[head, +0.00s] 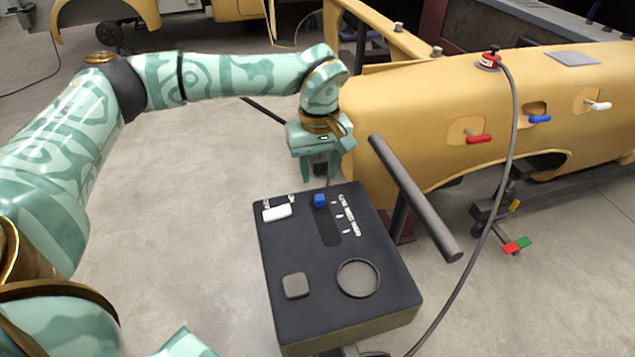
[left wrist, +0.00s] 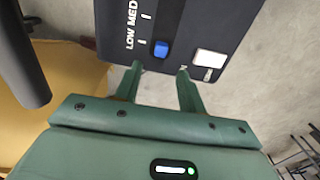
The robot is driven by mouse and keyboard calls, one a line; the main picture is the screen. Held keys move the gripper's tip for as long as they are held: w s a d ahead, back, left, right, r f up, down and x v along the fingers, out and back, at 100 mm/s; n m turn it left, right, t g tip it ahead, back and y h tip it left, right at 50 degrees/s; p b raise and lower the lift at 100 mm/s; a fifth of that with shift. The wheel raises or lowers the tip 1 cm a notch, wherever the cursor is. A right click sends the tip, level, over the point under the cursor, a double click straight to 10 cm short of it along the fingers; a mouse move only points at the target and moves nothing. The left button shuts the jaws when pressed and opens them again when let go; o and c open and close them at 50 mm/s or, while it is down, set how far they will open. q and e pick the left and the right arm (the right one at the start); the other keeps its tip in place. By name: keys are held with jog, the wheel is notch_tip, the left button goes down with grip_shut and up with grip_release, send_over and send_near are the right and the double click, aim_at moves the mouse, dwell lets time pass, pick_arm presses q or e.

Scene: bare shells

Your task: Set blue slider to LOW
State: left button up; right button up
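The blue slider (head: 320,201) sits at the far end of its slot in the black control panel (head: 325,290). In the left wrist view the blue slider (left wrist: 161,49) is beside the tick at the LOW label (left wrist: 130,39); MED is farther along the slot. My left gripper (head: 318,172) points down at the panel's far edge, just beyond the slider. In the left wrist view the left gripper (left wrist: 159,69) is open and empty, with the slider a little beyond its fingertips and no contact visible. My right gripper is not in view.
The panel also bears a white switch (head: 277,212), a grey square button (head: 295,286) and a round ring (head: 358,278). A dark bar (head: 415,200) rises right of the panel, near a yellow shell (head: 450,100) with coloured handles. A cable hangs at the right.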

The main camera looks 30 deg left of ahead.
aim_at(319, 195)
pick_arm(q)
notch_tip(319, 195, up, 9)
jog(key=p, duration=0.2)
jog(key=shift+r, duration=0.15)
